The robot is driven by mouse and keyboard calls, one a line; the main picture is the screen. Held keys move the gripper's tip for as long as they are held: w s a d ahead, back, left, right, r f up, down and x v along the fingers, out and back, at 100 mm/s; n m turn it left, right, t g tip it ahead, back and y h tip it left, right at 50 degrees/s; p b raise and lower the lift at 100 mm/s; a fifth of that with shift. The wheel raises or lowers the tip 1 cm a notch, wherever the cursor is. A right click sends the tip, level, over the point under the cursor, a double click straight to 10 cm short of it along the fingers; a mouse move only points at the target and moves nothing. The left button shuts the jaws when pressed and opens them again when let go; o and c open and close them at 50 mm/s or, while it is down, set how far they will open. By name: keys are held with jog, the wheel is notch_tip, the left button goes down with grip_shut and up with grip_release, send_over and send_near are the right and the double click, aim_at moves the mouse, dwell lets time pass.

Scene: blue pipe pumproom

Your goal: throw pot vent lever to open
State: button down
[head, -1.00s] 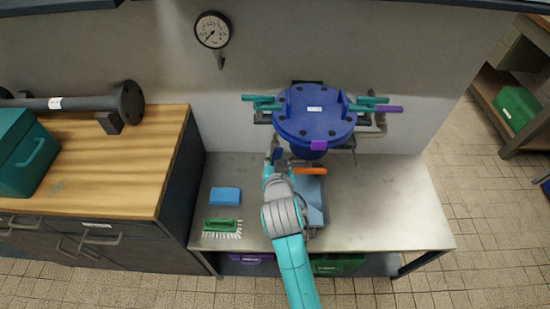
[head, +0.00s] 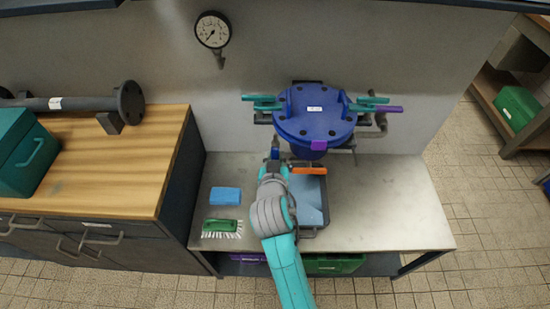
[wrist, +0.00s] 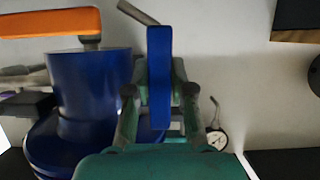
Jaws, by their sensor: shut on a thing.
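The blue pot (head: 315,118) stands at the back of the metal bench, its lid bolted and labelled. A blue lever (head: 275,148) shows at the pot's lower left, partly hidden by my arm. My gripper (head: 273,163) is there too, small and partly hidden. In the wrist view, my gripper (wrist: 158,95) is shut on the blue lever (wrist: 159,62), one finger on each side. An orange handle (head: 308,170) sticks out to the right below the pot; it also shows in the wrist view (wrist: 50,22). I cannot tell which handle is the vent lever.
Teal handles (head: 262,98) and a purple handle (head: 389,108) flank the pot. A grey tray (head: 325,205) lies beside my arm. A blue sponge (head: 225,195) and a green brush (head: 222,227) lie to the left. The bench's right side is clear.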

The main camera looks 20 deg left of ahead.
jog(key=c, duration=1)
grip_release()
jog(key=v, duration=1.2)
